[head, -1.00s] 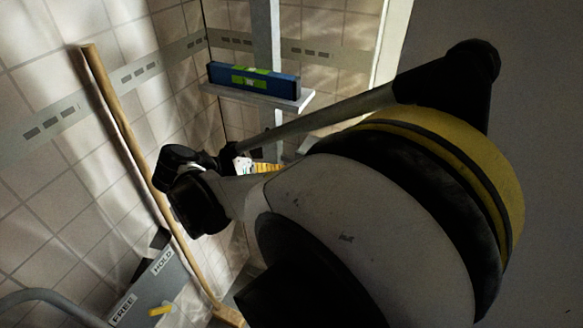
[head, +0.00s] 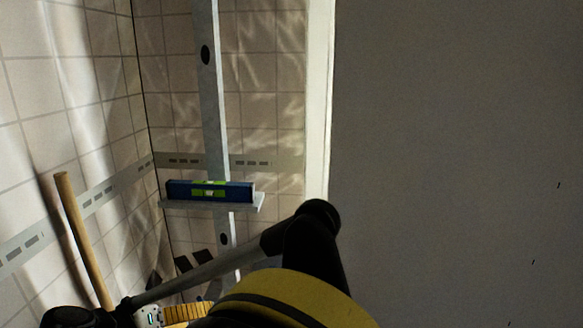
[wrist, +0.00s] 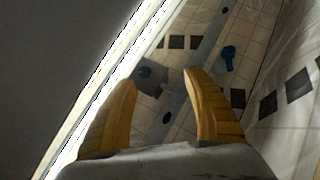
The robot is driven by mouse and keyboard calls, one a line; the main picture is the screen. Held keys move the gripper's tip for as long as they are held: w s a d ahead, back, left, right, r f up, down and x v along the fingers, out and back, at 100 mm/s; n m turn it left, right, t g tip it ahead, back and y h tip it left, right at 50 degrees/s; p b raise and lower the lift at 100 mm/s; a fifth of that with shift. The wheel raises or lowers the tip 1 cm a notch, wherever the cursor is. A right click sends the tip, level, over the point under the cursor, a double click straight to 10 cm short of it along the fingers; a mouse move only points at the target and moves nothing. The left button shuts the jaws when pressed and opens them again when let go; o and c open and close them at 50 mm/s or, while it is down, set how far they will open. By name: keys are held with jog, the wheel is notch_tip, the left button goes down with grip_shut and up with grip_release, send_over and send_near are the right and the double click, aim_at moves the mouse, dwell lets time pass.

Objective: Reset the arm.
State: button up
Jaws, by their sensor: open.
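My gripper (wrist: 159,77) shows in the wrist view as two yellow fingers, spread apart with nothing between them. In the head view my arm fills the bottom middle, and part of the yellow gripper (head: 185,313) shows at the lower edge, half hidden by the arm. A blue spirit level (head: 210,190) with green parts lies on a small grey shelf (head: 205,204) on an upright metal post (head: 213,95). The gripper is below and apart from the level.
A large plain grey panel (head: 460,150) fills the right side, with a bright strip along its edge. A wooden pole (head: 80,235) leans by the tiled wall at left. A small blue object (wrist: 228,58) shows against the tiles in the wrist view.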

jog(key=w+d+r+g+y, duration=0.1)
jog(key=d+r+g, duration=0.15)
jog(key=d, duration=0.95)
jog(key=w+d+r+g+y, duration=0.15)
jog(key=d+r, duration=0.25)
jog(key=d, duration=0.8)
jog(key=s+d+f+m+t+y, duration=0.1)
jog(key=s+d+y, duration=0.3)
jog(key=s+d, duration=1)
jog(key=d+m+t, duration=0.1)
jog(key=d, duration=0.1)
jog(key=shift+d+f, duration=0.3)
jog(key=shift+d, duration=0.05)
